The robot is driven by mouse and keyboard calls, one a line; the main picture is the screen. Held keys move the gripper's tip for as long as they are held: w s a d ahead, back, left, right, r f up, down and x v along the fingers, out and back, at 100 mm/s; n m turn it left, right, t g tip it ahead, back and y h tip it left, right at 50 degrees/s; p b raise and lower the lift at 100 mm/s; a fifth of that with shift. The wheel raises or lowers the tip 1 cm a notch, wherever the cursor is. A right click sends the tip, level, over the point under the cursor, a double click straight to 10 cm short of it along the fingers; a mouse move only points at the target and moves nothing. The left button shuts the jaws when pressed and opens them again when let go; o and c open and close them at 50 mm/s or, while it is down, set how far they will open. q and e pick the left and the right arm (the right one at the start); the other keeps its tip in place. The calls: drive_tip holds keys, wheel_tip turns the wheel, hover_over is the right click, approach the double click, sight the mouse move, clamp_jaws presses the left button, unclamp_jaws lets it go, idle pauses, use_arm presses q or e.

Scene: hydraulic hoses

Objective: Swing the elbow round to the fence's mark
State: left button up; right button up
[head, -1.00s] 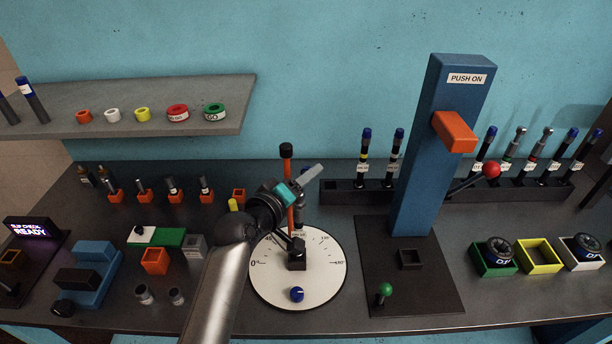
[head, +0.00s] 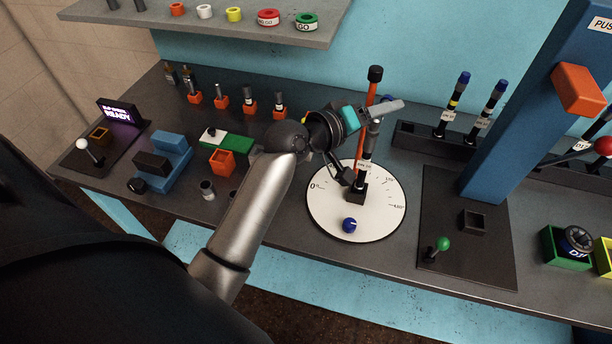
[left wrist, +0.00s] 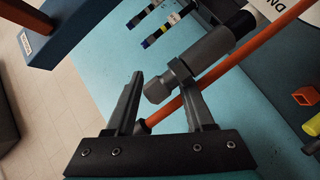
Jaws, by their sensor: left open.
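The grey metal elbow fitting (head: 372,131) tops a black hose with a white label, standing upright in the black block (head: 357,191) at the centre of the white dial (head: 325,212). The orange rod (head: 368,120) with a black cap stands close beside it. My left gripper (head: 384,113) is open at the elbow's height. In the left wrist view, the elbow's grey end (left wrist: 158,89) lies between the open fingers (left wrist: 165,103), with the orange rod (left wrist: 232,58) passing behind. Contact with a finger cannot be told. The dial's mark is hard to read. My right gripper is out of view.
The blue press column (head: 530,125) with its orange block stands right of the dial. A green-knobbed lever (head: 442,244) rises from its base plate. A black rack (head: 425,140) holds hoses behind. Orange and green blocks (head: 222,160) lie left of the dial.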

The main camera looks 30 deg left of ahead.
use_arm(q)
drive_tip(key=v, duration=1.2)
drive_tip(key=s+f+m+g+y, duration=0.1)
drive_tip(key=s+f+m+g, duration=0.1)
drive_tip(key=f, duration=0.5)
drive_tip(key=s+d+f+m+g+y, duration=0.1)
drive_tip(key=s+f+m+g, duration=0.2)
drive_tip(key=s+f, duration=0.3)
drive_tip(key=s+d+f+m+g+y+b, duration=0.1)
drive_tip(key=s+f+g, duration=0.3)
drive_tip(key=f, duration=0.5)
drive_tip(key=shift+s+d+f+m+y, duration=0.1)
drive_tip(key=shift+s+d+m+y, duration=0.1)
drive_tip(key=shift+m+y, duration=0.4)
